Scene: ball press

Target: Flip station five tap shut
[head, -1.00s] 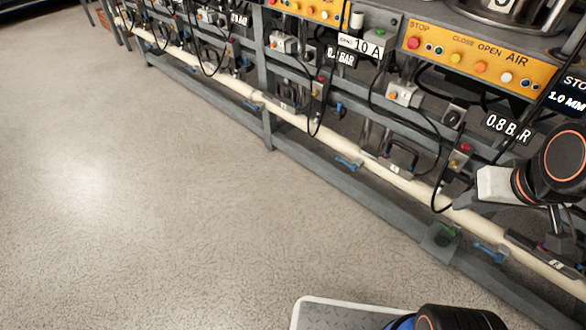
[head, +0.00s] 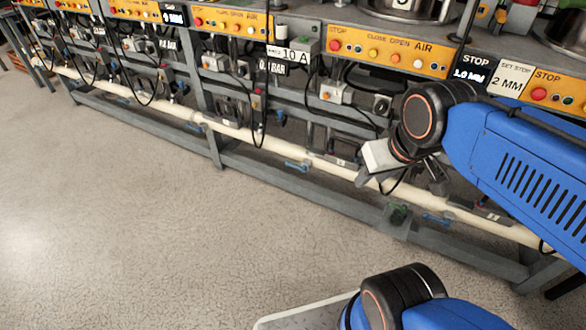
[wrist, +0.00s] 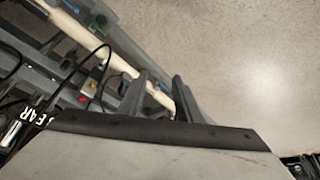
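Blue tap levers sit along the cream pipe (head: 240,135) low on the bench frame. One blue tap (head: 297,166) is left of my gripper in the head view, and another blue tap (head: 437,219) is below it at the right. The small plates beside the taps are too small to read, so I cannot tell which is station five. My gripper (head: 437,180) hangs in front of the bench above the pipe. In the wrist view my gripper (wrist: 160,77) has its two dark fingers apart, with nothing held between them. The cream pipe (wrist: 125,66) runs behind them.
Orange control panels (head: 390,52) line the bench above, with hanging black cables. The floor (head: 130,230) in front is clear.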

